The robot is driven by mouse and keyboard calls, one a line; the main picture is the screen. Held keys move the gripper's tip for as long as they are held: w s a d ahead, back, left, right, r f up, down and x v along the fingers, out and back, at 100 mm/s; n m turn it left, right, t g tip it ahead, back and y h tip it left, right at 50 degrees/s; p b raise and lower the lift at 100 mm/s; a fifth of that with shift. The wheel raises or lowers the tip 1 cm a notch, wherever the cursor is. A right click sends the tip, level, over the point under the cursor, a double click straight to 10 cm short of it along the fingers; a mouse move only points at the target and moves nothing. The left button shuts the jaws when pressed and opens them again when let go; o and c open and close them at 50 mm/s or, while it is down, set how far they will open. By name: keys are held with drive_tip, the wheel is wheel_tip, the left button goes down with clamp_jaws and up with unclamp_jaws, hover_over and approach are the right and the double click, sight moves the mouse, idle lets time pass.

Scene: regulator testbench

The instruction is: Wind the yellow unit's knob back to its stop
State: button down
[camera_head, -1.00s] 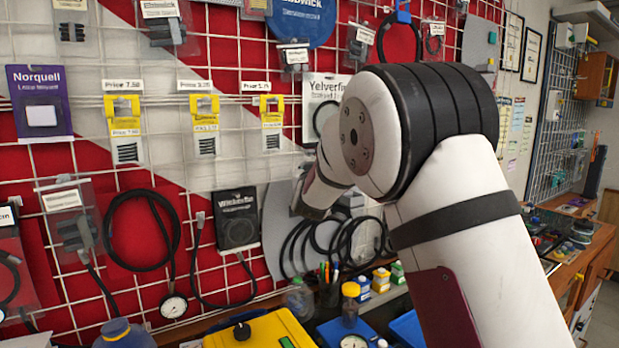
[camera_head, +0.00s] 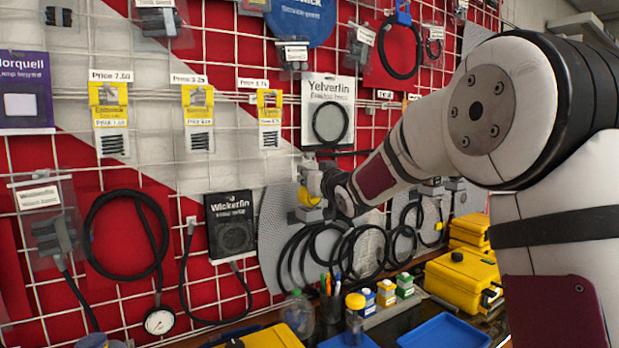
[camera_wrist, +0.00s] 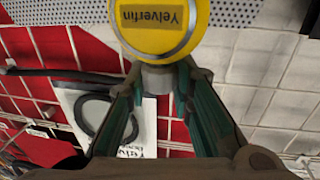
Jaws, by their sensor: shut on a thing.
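The yellow unit (camera_wrist: 165,22) is a round yellow body with a pale rim and a label reading "Yelverfin", at the top of the wrist view. Its grey knob (camera_wrist: 157,79) projects from it toward my palm. My gripper (camera_wrist: 159,88) has one finger on each side of the knob and is shut on it. In the head view the yellow unit (camera_head: 308,196) shows small at the perforated panel, with my gripper (camera_head: 325,186) against its right side. The knob is hidden there by the gripper. No stop or turn mark can be made out.
A perforated grey panel (camera_head: 276,215) and a white wire grid with hanging packets surround the unit. Black hoses (camera_head: 345,250) hang just below it. Yellow cases (camera_head: 465,279), small boxes and blue trays (camera_head: 445,333) stand on the bench below.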

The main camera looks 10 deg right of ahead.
idle(0.3)
drive_tip(key=c, duration=1.4)
unclamp_jaws()
drive_tip(key=shift+o, duration=0.2)
drive_tip(key=s+d, duration=0.2)
drive_tip(key=s, duration=1)
drive_tip(key=s+f+g+h, duration=0.1)
drive_tip(key=s+f+g, duration=0.3)
drive_tip(key=s, duration=1)
drive_tip(key=s+a+f+m+g+p, duration=0.1)
drive_tip(key=s+f+g, duration=0.4)
drive_tip(key=s, duration=0.9)
drive_tip(key=s+f+g+h, duration=0.1)
drive_tip(key=s+f+g, duration=0.3)
drive_tip(key=s, duration=0.9)
wheel_tip(320, 180, down, 2)
drive_tip(key=shift+s+a+f+m+g+h+p, duration=0.25)
drive_tip(key=shift+s+a+m+g+h+p, duration=0.05)
drive_tip(key=shift+s, duration=0.1)
